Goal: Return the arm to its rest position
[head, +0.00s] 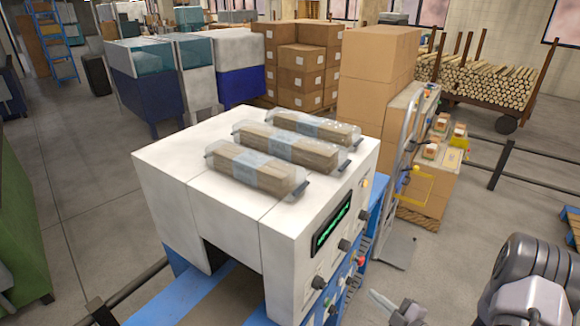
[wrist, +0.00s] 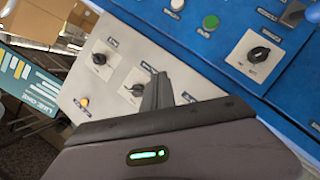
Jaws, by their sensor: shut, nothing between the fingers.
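My gripper shows in the wrist view (wrist: 162,88) with its fingers together and nothing between them. Behind it is a control panel with black knobs (wrist: 259,53), a green button (wrist: 210,22) and a blue section. In the head view, my gripper (head: 378,299) is at the bottom, right of the white machine (head: 170,175) and close to its control face. My arm reaches in from the lower right corner. The machine face carries a dark display with a green trace (head: 332,228), black knobs and a red button (head: 361,261). I cannot tell how far the fingers are from the panel.
Three wrapped bundles (head: 255,171) lie on the machine top. Stacked cartons (head: 372,75) stand behind it. A yellow-framed stand (head: 420,185) and a black rail (head: 540,155) are to the right. Open grey floor (head: 465,215) lies between the machine and the rail.

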